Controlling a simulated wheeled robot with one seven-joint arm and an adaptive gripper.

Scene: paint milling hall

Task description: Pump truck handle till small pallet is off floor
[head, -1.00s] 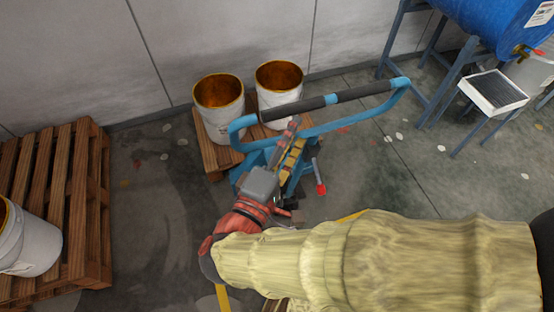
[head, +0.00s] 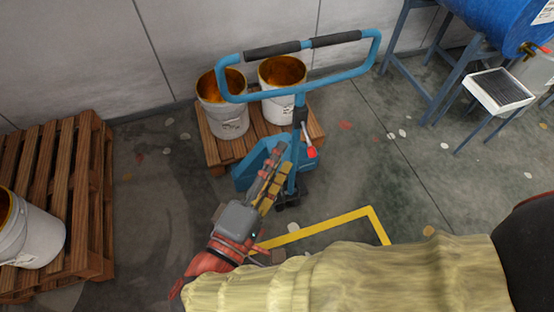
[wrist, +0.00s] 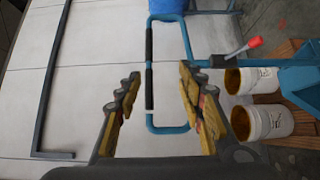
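The blue pallet truck (head: 262,158) stands at the small pallet (head: 228,150), which bears two white buckets with amber insides. Whether the pallet touches the floor I cannot tell. The truck handle (head: 302,47) is a blue loop with black grips, standing close to upright. A red-tipped lever (head: 312,152) sits on its shaft; it also shows in the wrist view (wrist: 254,43). My gripper (head: 283,155) is open and empty, apart from the handle and on the near side of it. In the wrist view the handle (wrist: 149,70) appears beyond and between the spread fingers (wrist: 158,85).
A larger wooden pallet (head: 75,190) with a white bucket stands at the left. A blue drum (head: 495,25) on a stand and a small grated table (head: 498,90) are at the right. Yellow floor tape (head: 320,228) marks clear floor on the near side. A wall closes the back.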

